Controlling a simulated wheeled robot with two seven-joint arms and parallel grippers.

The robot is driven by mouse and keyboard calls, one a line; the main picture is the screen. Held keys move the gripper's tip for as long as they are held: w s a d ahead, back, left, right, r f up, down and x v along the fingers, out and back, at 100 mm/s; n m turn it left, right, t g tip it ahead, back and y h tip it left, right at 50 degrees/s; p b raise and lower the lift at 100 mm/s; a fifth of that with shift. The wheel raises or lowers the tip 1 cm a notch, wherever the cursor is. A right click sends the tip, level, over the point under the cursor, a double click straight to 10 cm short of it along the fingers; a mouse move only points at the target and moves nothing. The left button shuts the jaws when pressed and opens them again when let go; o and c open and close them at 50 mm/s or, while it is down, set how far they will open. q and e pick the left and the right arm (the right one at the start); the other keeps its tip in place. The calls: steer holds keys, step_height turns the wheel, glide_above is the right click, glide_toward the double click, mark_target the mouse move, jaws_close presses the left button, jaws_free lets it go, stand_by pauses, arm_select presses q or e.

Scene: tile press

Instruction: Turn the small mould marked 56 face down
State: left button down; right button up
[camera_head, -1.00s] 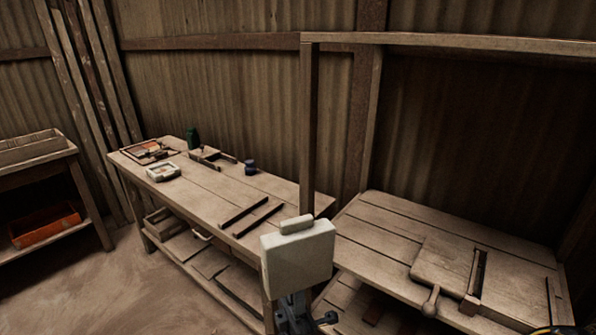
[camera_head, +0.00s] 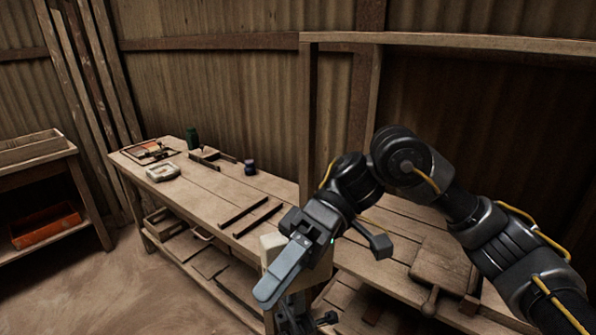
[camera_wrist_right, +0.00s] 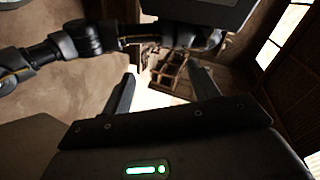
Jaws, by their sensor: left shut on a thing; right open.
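A pale block-like mould (camera_head: 319,274) is held up in front of the benches in the head view. No number on it can be read, and most of its face is covered by my right gripper. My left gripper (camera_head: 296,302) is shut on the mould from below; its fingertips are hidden. My right gripper (camera_head: 328,258) comes in from the right, open, with one finger in front of the mould and the other out to its right. I cannot tell whether it touches the mould. In the right wrist view, the right gripper (camera_wrist_right: 165,90) shows its fingers wide apart.
A lower bench with a board (camera_head: 443,264) stands at the right. A wooden post and rail rise behind the mould.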

steer(key=s+a+r+n, duration=0.2)
steer(key=a+r+n, duration=0.1)
steer(key=a+n, duration=0.4)
steer(key=s+a+r+n, duration=0.1)
steer(key=a+r+n, duration=0.1)
steer(key=a+n, duration=0.4)
steer(key=w+d+f+m+t+h, duration=0.1)
steer(key=w+d+f+t+h, duration=0.3)
steer(key=w+f+t+h, duration=0.25)
steer(key=w+d+r+m+t, duration=0.1)
steer(key=w+d+r, duration=0.2)
steer(key=w+d+r+m+t+h, duration=0.1)
steer(key=w+d+r+t, duration=0.1)
steer(key=w+d+r, duration=0.1)
steer(key=w+d+r+m+t+h, duration=0.1)
steer(key=w+d+r, duration=0.2)
steer(key=d+r, duration=0.1)
steer(key=shift+w+d+t, duration=0.35)
steer(key=shift+w+d, duration=0.05)
steer(key=shift+d, duration=0.1)
step_height(320, 180, down, 12)
steer(key=shift+f, duration=0.1)
steer(key=shift+c, duration=0.3)
